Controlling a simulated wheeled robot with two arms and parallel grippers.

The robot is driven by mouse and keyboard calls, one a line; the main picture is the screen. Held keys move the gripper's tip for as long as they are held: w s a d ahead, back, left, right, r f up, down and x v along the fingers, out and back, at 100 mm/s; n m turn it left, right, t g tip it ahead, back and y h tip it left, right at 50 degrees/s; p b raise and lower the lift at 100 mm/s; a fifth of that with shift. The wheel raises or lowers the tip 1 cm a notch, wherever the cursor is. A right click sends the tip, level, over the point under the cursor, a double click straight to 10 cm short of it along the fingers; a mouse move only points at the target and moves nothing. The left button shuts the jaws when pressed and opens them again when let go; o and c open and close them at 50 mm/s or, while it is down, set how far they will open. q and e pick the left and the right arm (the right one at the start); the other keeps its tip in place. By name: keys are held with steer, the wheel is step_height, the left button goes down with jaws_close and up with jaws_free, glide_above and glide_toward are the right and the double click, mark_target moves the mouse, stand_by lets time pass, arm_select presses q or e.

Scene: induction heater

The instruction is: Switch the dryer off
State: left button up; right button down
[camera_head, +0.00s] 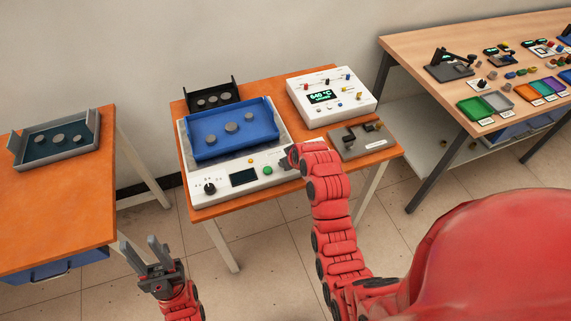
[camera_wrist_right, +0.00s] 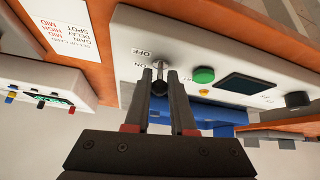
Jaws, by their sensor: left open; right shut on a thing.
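The dryer (camera_head: 240,178) is a white box with a dial, a dark screen, a green button and a small yellow button on its front panel. In the right wrist view, its small metal toggle switch (camera_wrist_right: 160,66) stands beside the OFF and ON labels. My right gripper (camera_wrist_right: 163,80) is shut on this toggle, with a fingertip on each side. The fingers partly hide the lever, so I cannot tell which way it is set. In the head view my right gripper (camera_head: 287,158) covers the switch. My left gripper (camera_head: 145,249) is open and empty, in front of the orange table.
A blue tray (camera_head: 258,113) with round grey pieces sits on the dryer. A white unit with a lit display (camera_head: 335,102) stands behind right, and a grey fixture (camera_head: 350,147) lies at the right edge. Another tray (camera_head: 23,161) is on the left table.

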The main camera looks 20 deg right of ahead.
steer(key=shift+s+f+t+b, duration=0.3)
steer(key=shift+f+t+b, duration=0.05)
steer(key=shift+t+b, duration=0.4)
steer(key=shift+r+b, duration=0.15)
steer(key=shift+b, duration=0.15)
steer(key=c, duration=0.8)
jaws_free()
steer(key=shift+o, duration=0.2)
steer(key=shift+r, duration=0.1)
